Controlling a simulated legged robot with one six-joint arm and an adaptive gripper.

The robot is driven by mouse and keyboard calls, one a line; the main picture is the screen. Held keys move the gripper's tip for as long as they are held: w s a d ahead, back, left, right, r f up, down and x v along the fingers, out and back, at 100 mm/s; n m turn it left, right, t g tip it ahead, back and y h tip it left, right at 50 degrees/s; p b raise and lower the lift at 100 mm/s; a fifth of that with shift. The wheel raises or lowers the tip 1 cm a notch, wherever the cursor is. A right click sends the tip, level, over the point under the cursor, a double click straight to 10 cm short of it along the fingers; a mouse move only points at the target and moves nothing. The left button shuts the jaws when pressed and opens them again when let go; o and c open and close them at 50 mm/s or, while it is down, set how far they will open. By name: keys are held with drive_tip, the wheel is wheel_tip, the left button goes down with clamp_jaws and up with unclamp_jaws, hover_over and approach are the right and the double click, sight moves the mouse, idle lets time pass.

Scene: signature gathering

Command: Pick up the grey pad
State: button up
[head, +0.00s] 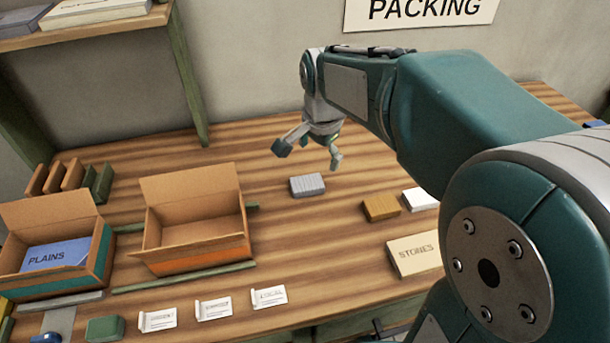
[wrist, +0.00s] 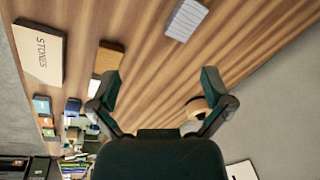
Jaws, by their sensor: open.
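The grey pad (head: 307,185) is a small ridged block lying flat on the wooden table, right of the open cardboard box. In the wrist view the grey pad (wrist: 186,19) shows near the top edge, beyond my fingertips. My gripper (head: 309,151) is open and empty, above the table and a little behind the pad in the head view. Its two dark green fingers (wrist: 157,88) stand wide apart in the wrist view with nothing between them but table. The gripper is not touching the pad.
A brown block (head: 381,207), a white block (head: 421,199) and a box marked STONES (head: 414,254) lie to the right. An empty open box (head: 197,225) and a box with a blue PLAINS book (head: 105,245) stand left. Several cards lie in front. Table around the pad is clear.

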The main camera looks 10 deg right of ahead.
sight(306, 182)
drive_tip(key=w+f+m, duration=0.2)
drive_tip(key=w+f, duration=0.1)
drive_tip(key=f, duration=0.1)
drive_tip(key=w+f+m+g, duration=0.1)
drive_tip(key=w+f+m, duration=0.1)
drive_tip(key=f, duration=0.3)
drive_tip(key=w+f+m+g, duration=0.1)
drive_tip(key=w+f+m, duration=0.1)
drive_tip(key=w+f, duration=0.2)
drive_tip(key=shift+f, duration=0.2)
drive_tip(key=f, duration=0.5)
drive_tip(key=shift+w, duration=0.2)
drive_tip(key=c, duration=0.7)
